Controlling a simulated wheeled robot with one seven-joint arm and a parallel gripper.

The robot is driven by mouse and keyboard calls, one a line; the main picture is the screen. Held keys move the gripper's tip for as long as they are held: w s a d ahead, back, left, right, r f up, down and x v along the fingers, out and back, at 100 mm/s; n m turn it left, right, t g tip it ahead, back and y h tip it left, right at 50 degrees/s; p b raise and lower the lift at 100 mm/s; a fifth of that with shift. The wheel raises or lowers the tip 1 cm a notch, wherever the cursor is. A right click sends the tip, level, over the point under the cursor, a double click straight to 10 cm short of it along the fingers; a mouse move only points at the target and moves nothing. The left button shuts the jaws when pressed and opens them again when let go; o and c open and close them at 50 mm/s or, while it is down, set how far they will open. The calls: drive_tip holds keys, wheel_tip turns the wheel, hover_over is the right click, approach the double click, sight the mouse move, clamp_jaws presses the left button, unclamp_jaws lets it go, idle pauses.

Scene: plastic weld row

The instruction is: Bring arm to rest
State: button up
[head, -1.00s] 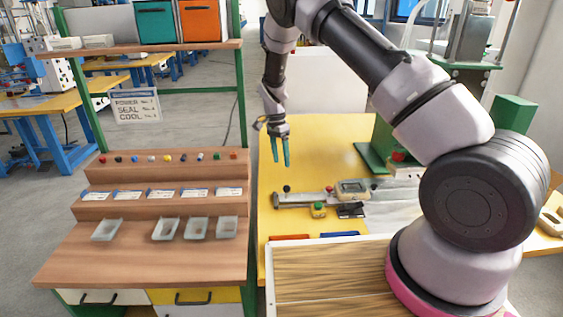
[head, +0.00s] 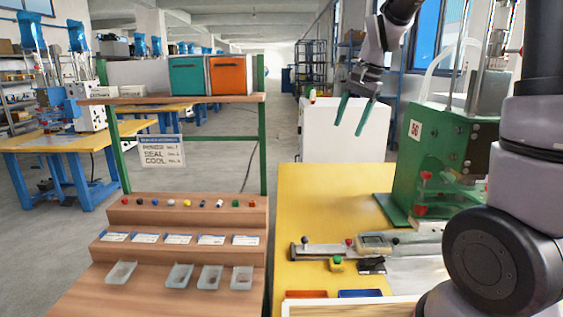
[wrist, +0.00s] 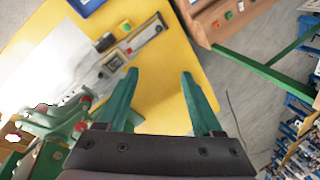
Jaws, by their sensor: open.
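My gripper (head: 355,116) is in the upper right of the head view, raised above the yellow table (head: 310,205). Its two green fingers are apart with nothing between them. In the wrist view the open fingers (wrist: 160,95) show over the yellow tabletop, touching nothing. My arm comes in from the right of the head view; part of it runs out of the picture at the top.
A green machine (head: 440,160) stands at the table's right, near my arm. A metal fixture (head: 330,250) with knobs lies on the table. A wooden stepped rack (head: 185,215) with several small trays and coloured caps stands left. White cabinet (head: 345,140) is behind.

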drive_tip(key=s+d+r+n+t, duration=0.2)
drive_tip(key=s+d+r, duration=0.1)
drive_tip(key=s, duration=0.7)
drive_tip(key=s+d+r+n+t, duration=0.1)
drive_tip(key=s+d+r+t, duration=0.1)
drive_tip(key=s, duration=0.8)
wheel_tip(320, 180, up, 3)
drive_tip(key=shift+d+f+n+t, duration=0.2)
drive_tip(key=shift+d+n+t, duration=0.2)
drive_tip(key=shift+d, duration=0.3)
